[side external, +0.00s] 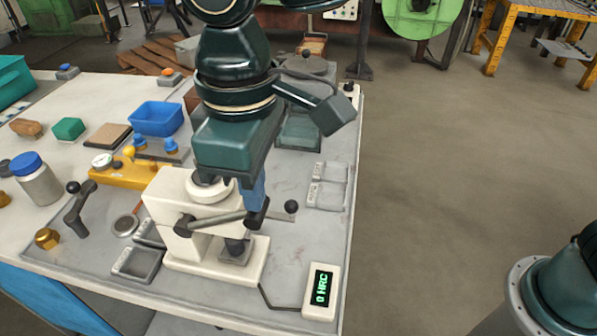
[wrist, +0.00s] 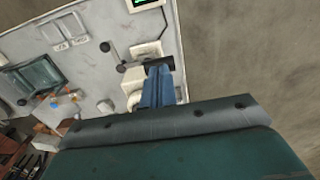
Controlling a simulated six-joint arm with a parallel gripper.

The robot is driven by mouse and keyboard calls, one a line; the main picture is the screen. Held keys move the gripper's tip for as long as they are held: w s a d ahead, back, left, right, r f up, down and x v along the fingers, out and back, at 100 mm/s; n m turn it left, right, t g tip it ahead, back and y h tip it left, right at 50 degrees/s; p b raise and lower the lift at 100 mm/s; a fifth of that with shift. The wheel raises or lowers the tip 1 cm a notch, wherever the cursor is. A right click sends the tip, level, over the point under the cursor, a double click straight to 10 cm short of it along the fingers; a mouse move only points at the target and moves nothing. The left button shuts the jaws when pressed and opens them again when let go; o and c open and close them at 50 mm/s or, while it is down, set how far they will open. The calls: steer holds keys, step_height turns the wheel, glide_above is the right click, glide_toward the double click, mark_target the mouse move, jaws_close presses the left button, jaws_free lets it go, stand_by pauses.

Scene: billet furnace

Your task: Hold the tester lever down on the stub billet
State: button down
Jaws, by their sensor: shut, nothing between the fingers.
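The cream tester (side external: 160,205) stands near the front of the bench, and its body also shows in the wrist view (wrist: 133,82). Its lever (side external: 225,217) runs nearly level to the right, ending in a black ball knob (side external: 291,206). My gripper (side external: 257,214) has blue fingers, shut and empty, pointing down at the lever near its outer part. Its fingers show in the wrist view (wrist: 158,66) too. I cannot tell whether the fingertips touch the lever. A dark, short piece (side external: 236,246) sits under the tester head, possibly the stub billet. The display (side external: 321,288) reads 0 HRC.
Two small grey trays (side external: 136,264) lie left of the tester's base. A black-knobbed handle (side external: 78,208) and a brass hex piece (side external: 47,238) stand further left. A yellow fixture (side external: 130,172) and blue bin (side external: 157,118) are behind. The bench's right edge is close.

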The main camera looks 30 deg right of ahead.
steer(key=shift+f, duration=0.4)
steer(key=shift+s+d+f, duration=0.15)
steer(key=shift+f, duration=0.5)
steer(key=shift+s+d+f, duration=0.2)
steer(key=shift+f, duration=0.45)
steer(key=shift+s+d+f, duration=0.15)
steer(key=shift+f, duration=0.5)
stand_by(3.0)
stand_by(0.3)
steer(key=shift+r, duration=2.9)
steer(key=shift+r, duration=2.5)
